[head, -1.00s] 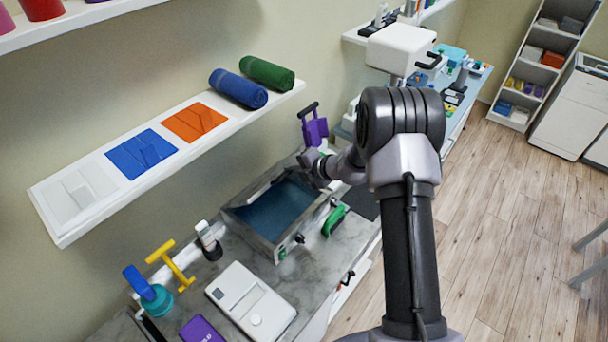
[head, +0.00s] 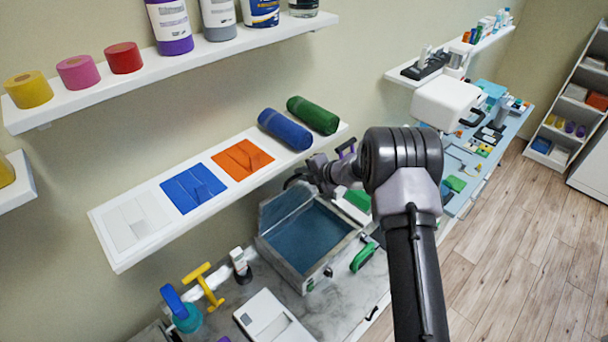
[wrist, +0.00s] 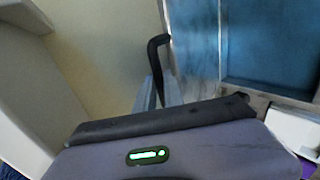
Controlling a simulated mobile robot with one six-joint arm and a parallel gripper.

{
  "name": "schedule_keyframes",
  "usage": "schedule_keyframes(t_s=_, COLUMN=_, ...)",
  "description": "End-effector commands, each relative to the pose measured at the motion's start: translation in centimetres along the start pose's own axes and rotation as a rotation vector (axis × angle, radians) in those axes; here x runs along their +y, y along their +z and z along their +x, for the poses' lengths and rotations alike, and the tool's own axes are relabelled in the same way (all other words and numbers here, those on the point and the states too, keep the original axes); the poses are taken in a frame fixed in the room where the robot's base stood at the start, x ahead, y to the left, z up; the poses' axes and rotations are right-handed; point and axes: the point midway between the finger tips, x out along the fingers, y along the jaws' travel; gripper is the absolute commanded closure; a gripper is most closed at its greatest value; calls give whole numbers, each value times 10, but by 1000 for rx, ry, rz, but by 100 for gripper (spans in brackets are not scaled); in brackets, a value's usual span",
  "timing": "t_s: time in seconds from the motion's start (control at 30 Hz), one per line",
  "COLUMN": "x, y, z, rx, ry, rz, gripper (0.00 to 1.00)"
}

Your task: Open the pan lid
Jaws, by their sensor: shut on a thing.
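The pan is a grey metal basin (head: 308,281) with blue liquid inside, on the counter under the wall shelf in the head view. Its lid (head: 279,206) stands raised along the back edge, tilted up steeply, leaving the basin open to view. My gripper (head: 312,177) is at the top of the lid and is shut on its black handle. The lid's bluish inner face (wrist: 193,45) and the basin's blue inside (wrist: 272,42) show beyond.
The shelf (head: 135,256) with coloured mats and a blue roll (head: 285,130) hangs close to my gripper. A green-handled item (head: 364,257) lies right of the basin. Floor at right is clear.

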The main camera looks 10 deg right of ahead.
Motion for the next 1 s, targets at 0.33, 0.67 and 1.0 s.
schedule_keyframes(t_s=0.33, x=1, y=0, z=0, rx=0, ry=1, rz=-2, gripper=86)
schedule_keyframes(t_s=0.67, x=0, y=0, z=0, rx=0, ry=1, rz=-1, gripper=67)
schedule_keyframes(t_s=1.0, x=0, y=2, z=-53, rx=-4, ry=1, rz=1, gripper=67)
